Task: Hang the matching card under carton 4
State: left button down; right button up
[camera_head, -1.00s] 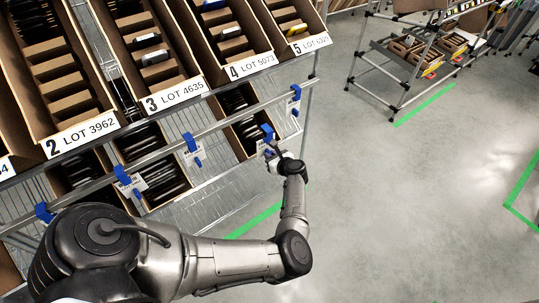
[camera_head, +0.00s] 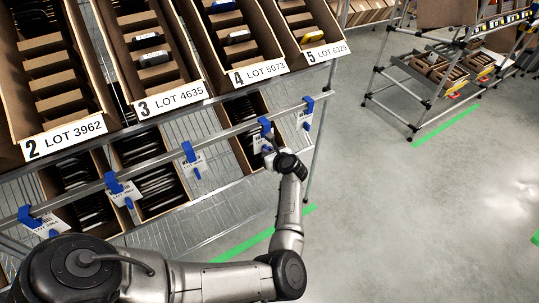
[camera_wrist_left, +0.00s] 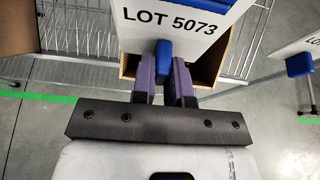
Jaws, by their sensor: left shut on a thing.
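Carton 4 (camera_head: 225,25) is a tilted brown carton with a white label, "4 LOT 5073" (camera_head: 259,72). Below it, a blue hook (camera_head: 265,126) sits on the metal rail. My left gripper (camera_head: 268,149) is just under this hook, beside a white card (camera_head: 260,143). In the left wrist view, the purple fingers of my left gripper (camera_wrist_left: 164,75) are shut on the blue tab (camera_wrist_left: 163,52) of a white card reading "LOT 5073" (camera_wrist_left: 180,20). The card's top is cut off there, so I cannot tell whether it hangs on the hook. My right gripper is not in view.
Other blue hooks with white cards hang along the rail (camera_head: 225,134), one (camera_head: 308,104) to the right. Cartons 2, 3 and 5 (camera_head: 310,20) flank carton 4. Lower cartons with dark items (camera_head: 150,180) stand behind the rail. Open floor (camera_head: 400,220) lies to the right.

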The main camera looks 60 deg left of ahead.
aim_at(264, 146)
pick_arm(q)
jog(key=shift+a, duration=0.75)
jog(key=shift+w+a, duration=0.1)
jog(key=shift+a, duration=1.55)
jog(key=shift+f+b, duration=0.75)
jog(key=shift+b, duration=0.15)
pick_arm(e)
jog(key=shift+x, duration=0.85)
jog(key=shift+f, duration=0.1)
pick_arm(q)
jog(key=shift+f, duration=0.15)
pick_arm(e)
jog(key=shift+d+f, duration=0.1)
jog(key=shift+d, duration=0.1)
pick_arm(q)
jog(key=c, duration=1.1)
grip_release()
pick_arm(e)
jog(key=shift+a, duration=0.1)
